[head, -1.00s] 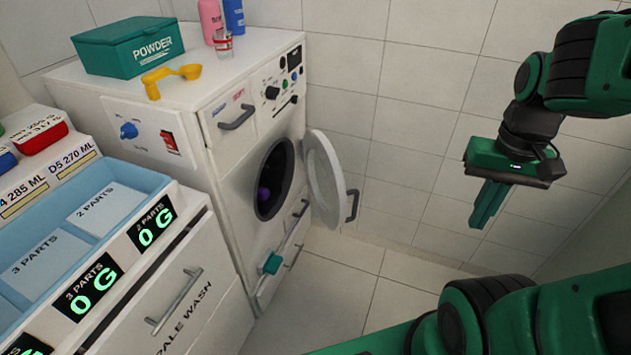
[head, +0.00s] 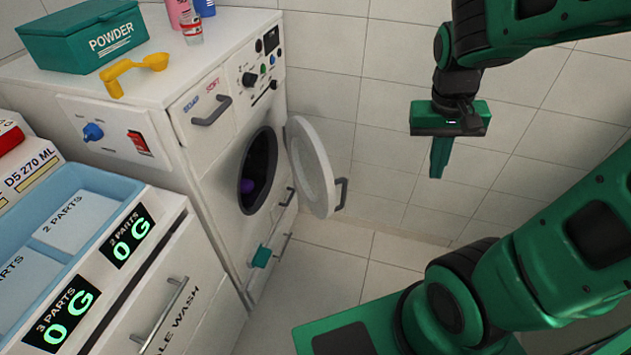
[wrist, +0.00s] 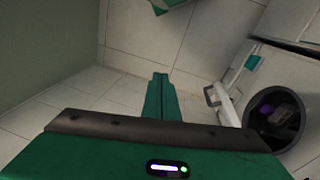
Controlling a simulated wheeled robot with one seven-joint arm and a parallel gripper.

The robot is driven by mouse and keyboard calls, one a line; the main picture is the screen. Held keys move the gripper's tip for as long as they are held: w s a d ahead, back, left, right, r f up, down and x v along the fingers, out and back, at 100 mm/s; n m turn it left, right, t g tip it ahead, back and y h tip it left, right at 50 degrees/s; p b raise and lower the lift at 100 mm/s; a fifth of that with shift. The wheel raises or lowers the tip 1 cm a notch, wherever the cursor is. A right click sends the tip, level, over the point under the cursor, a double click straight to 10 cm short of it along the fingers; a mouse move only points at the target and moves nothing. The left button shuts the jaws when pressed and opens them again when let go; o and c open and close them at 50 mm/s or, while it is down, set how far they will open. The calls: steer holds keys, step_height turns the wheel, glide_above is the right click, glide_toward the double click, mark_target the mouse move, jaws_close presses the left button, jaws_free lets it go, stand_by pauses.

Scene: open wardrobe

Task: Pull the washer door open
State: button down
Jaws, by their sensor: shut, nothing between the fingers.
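The white washer (head: 222,170) stands against the tiled wall. Its round door (head: 309,168) stands swung open to the right, at a wide angle from the dark drum opening (head: 258,172). A dark handle (head: 341,193) is on the door's outer edge. In the wrist view the door (wrist: 228,112) is seen nearly edge-on, beside the opening (wrist: 274,118). Something purple lies inside the drum. My gripper (head: 436,172) is shut and empty, pointing down, to the right of the door and apart from it. It also shows in the wrist view (wrist: 161,80).
A green powder box (head: 88,35), a yellow scoop (head: 131,72) and bottles stand on the washer top. A blue tray (head: 110,187) tops the cabinet at left. A teal catch (head: 261,257) is low on the washer. Floor before the door is clear.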

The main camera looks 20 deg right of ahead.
steer(key=w+a+f+n+t+h, duration=0.1)
steer(key=w+a+f, duration=0.3)
steer(key=w+a, duration=0.25)
steer(key=w+a+f+n+t+h, duration=0.1)
steer(key=w+a+f+n+h, duration=0.1)
steer(key=w+a+f, duration=0.45)
steer(key=w+a+f+n+t, duration=0.1)
steer(key=w+a+f+t, duration=0.15)
steer(key=a, duration=0.45)
steer(key=w+a+f+n+t, duration=0.1)
steer(key=w+a+f+n, duration=0.1)
steer(key=w+a, duration=0.3)
glide_toward(321, 184)
step_height(321, 184, down, 4)
steer(key=w+a, duration=0.2)
steer(key=a, duration=0.1)
steer(key=d, duration=0.4)
steer(key=shift+w+d, duration=0.1)
steer(key=shift+d, duration=0.1)
steer(key=shift+d+r, duration=0.1)
